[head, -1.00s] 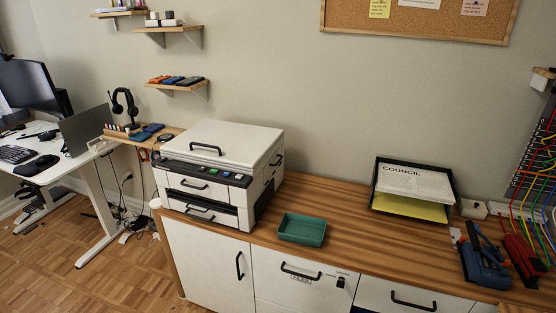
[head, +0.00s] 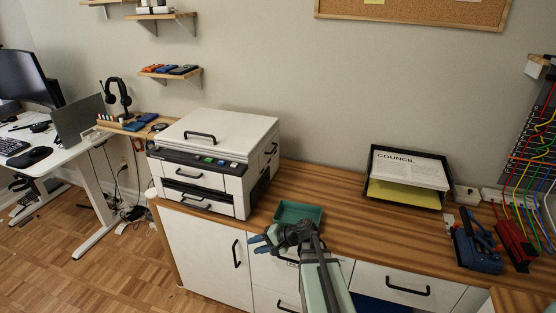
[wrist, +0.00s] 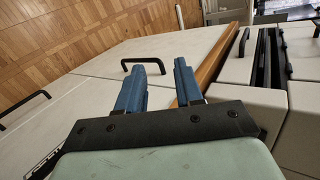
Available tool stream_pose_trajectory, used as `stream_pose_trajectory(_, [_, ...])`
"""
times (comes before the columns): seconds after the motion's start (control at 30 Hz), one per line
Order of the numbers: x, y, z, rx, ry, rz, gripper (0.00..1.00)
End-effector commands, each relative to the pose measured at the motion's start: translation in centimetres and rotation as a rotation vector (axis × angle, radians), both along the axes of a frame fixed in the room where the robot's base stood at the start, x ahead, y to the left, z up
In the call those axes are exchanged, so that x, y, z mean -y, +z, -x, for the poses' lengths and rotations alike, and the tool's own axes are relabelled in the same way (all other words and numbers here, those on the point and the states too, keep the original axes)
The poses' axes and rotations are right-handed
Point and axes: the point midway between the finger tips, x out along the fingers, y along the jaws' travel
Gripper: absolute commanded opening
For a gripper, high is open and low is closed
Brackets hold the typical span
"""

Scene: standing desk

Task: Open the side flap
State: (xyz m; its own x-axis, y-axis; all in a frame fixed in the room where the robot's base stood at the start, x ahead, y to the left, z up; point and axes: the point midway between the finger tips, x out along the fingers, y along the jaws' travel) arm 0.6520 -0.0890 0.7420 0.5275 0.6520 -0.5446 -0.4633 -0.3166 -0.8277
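A white printer (head: 205,162) stands on the wooden counter with its lid down. Its right side carries a small panel with a black handle, which looks like the side flap (head: 269,152) and appears closed. The printer's drawer fronts also show at the right edge of the wrist view (wrist: 259,85). My gripper (head: 256,244) is in front of the counter, low and to the right of the printer, apart from the flap. In the wrist view my gripper's two blue fingers (wrist: 160,68) stand apart with nothing between them.
A green tray (head: 299,211) sits on the counter right of the printer, close to my arm. White cabinets with black handles (head: 236,253) are below. A black paper tray (head: 408,200) and blue tool holder (head: 476,252) stand farther right.

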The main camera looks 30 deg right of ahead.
Motion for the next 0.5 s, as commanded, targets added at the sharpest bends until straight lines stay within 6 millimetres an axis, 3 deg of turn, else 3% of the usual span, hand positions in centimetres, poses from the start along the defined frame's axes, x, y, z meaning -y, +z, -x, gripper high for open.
stream_pose_trajectory(0.03, [1.3, 2.2, -1.1, 0.040, -0.030, -0.023, 0.36])
stream_pose_trajectory(0.1, [2.7, 4.9, -2.1, 0.089, -0.065, -0.056, 0.36])
stream_pose_trajectory(0.37, [8.7, 13.2, -6.1, 0.237, -0.147, -0.150, 0.36])
stream_pose_trajectory(0.5, [14.7, 16.6, -10.3, 0.294, -0.142, -0.175, 0.36])
